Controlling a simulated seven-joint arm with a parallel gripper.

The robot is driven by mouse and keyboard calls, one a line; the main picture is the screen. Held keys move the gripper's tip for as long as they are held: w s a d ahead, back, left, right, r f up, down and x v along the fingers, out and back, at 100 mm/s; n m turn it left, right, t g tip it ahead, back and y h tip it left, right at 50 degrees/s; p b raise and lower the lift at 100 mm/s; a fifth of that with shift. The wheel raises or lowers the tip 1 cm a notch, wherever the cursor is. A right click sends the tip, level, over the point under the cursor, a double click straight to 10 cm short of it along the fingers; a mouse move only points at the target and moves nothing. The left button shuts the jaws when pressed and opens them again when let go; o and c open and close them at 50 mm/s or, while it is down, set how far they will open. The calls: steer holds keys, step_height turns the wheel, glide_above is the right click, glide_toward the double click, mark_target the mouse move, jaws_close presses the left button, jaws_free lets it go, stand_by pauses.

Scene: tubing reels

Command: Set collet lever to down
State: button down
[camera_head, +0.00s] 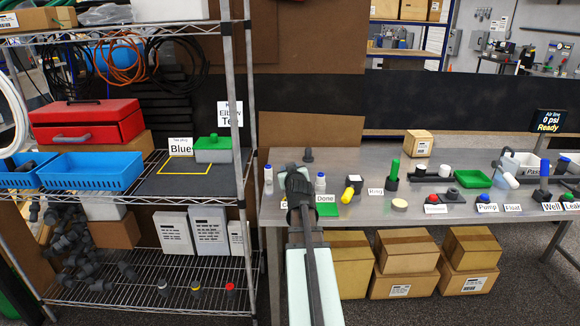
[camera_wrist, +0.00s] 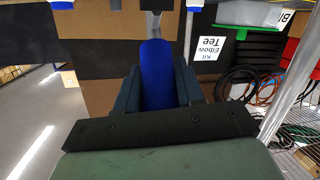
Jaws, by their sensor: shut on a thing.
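My gripper (camera_head: 299,190) is over the left end of the grey bench in the head view. In the wrist view my gripper (camera_wrist: 158,84) is shut on a blue rounded piece (camera_wrist: 157,62), which stands between the two dark fingers. The head view hides this piece behind my arm. No label reads collet lever, and I cannot tell for sure which part it is. A green upright handle (camera_head: 394,168) stands on a dark base right of my gripper. A yellow-ended part (camera_head: 347,195) lies tilted nearer by.
White bottles with blue caps stand on both sides of my gripper, left (camera_head: 268,176) and right (camera_head: 320,184). A green tray (camera_head: 473,178) and labelled Pump (camera_head: 487,208) and Float (camera_head: 513,209) stations are farther right. A wire shelf (camera_head: 246,130) stands at left.

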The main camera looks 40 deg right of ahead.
steer(key=shift+s+a+f, duration=0.2)
steer(key=shift+f, duration=0.2)
stand_by(0.3)
steer(key=c, duration=0.8)
jaws_free()
steer(key=shift+r, duration=0.1)
steer(key=shift+r, duration=5)
